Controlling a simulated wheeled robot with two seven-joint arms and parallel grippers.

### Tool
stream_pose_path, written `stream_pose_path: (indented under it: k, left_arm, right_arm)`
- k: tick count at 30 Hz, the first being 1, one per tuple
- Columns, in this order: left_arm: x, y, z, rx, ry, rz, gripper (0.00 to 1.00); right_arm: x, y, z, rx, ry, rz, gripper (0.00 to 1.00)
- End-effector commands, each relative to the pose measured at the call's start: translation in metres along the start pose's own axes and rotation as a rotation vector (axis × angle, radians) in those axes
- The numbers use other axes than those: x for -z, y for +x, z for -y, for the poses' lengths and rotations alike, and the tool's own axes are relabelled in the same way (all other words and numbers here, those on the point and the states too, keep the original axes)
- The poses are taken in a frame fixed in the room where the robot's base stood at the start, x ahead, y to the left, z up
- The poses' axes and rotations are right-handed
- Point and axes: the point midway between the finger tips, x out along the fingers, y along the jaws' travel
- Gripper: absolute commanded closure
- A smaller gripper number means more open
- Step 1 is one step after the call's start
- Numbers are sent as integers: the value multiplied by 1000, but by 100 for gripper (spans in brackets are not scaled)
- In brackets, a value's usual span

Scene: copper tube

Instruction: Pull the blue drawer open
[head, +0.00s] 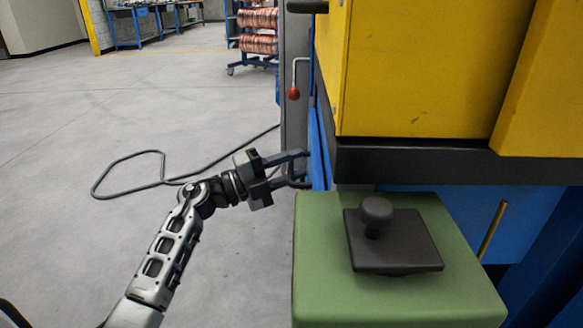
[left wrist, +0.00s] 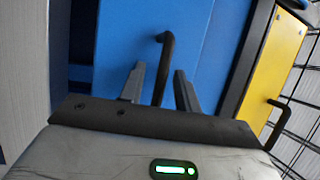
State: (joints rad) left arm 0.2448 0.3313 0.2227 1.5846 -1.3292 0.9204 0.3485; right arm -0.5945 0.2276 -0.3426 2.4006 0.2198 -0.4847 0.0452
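The blue drawer front (head: 319,150) shows edge-on in the head view, on the left side of the yellow and blue machine. In the left wrist view the blue front (left wrist: 200,40) fills the middle, with a black bar handle (left wrist: 166,62) on it. My left gripper (head: 299,168) is at this front, its fingers pointing right. In the left wrist view the left gripper (left wrist: 158,83) has its two fingers apart, one on each side of the handle, with gaps visible. Whether the fingertips touch the front is unclear. My right gripper is out of view.
A green padded block (head: 320,285) carries a dark plate with a knob (head: 395,240) in front of the machine. A red-tipped lever (head: 294,92) hangs above the gripper. A cable (head: 130,155) lies on the otherwise open floor at left.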

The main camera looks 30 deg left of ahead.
Motion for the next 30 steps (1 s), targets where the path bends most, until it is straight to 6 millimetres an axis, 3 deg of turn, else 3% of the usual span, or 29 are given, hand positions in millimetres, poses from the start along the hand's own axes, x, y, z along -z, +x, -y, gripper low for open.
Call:
stream_pose_path:
  k: [8,12,23,30]
  left_arm:
    - [0,2,0,0,0,0,67]
    - [0,2,0,0,0,0,100]
    - [-3,-6,1,-4,2,1,100]
    - [-19,-43,8,-7,3,2,100]
  right_arm:
    - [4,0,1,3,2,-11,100]
    - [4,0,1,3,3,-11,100]
    - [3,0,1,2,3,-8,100]
    - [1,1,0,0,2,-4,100]
